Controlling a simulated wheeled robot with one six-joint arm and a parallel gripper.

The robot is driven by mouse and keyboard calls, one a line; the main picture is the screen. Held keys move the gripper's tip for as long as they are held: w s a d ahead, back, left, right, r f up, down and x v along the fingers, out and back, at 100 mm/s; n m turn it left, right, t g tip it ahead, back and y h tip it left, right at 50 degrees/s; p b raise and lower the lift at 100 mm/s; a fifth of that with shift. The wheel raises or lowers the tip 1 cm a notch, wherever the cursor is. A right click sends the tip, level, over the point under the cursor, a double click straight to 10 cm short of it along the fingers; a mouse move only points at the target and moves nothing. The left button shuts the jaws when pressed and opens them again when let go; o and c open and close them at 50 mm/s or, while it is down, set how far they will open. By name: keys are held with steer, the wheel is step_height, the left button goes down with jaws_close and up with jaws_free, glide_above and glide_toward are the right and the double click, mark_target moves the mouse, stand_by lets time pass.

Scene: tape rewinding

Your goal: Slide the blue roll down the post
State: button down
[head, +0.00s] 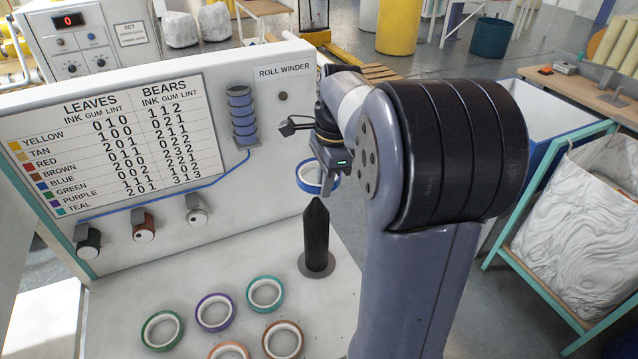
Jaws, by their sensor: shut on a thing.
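The blue roll (305,185) is a blue tape ring with a white inner core. My gripper (325,186) is shut on the blue roll and holds it in the air at about the height of the post's tip. The black post (316,240) stands upright on a round grey base on the white bench, with a pointed top. The roll appears just above the tip in the head view; whether it is centred over the post I cannot tell. My arm hides part of the area to the right of the post.
Several loose rolls lie on the bench in front, among them a green (162,331), a purple (215,312) and a teal one (265,294). A panel with a chart (110,150) stands behind, with a stack of blue rings (242,115) and several knobs (143,228).

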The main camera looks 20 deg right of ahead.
step_height(320, 180, down, 7)
steer(key=b, duration=0.6)
steer(key=shift+f, duration=0.1)
steer(key=c, duration=1.4)
jaws_free()
steer(key=r, duration=0.7)
steer(key=d+r, duration=0.1)
steer(key=r, duration=0.2)
steer(key=shift+d+r, duration=0.1)
steer(key=shift+r, duration=0.25)
